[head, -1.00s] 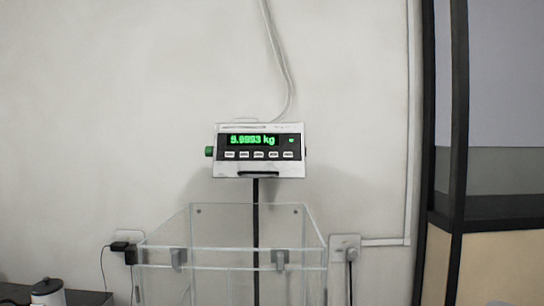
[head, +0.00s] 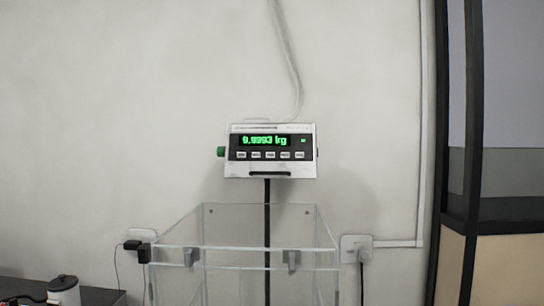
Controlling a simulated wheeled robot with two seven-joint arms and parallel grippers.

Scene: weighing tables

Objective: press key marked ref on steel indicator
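The steel indicator (head: 270,171) is a pale box on a dark upright post (head: 267,192), in the middle of the head view. Its dark panel has a green lit display (head: 265,141) that seems to read 9.9993 kg. Below the display is a row of several small white keys (head: 270,155); their marks are too small to read, so I cannot tell which is ref. A green knob (head: 221,152) sits on its left side. Neither of my grippers is in view.
A clear-walled box (head: 245,238) with grey clips stands below and in front of the indicator. A wall socket (head: 357,248) with a plug is to its right. A pale kettle-like container (head: 64,290) stands lower left. A dark-framed partition (head: 472,120) is at the right.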

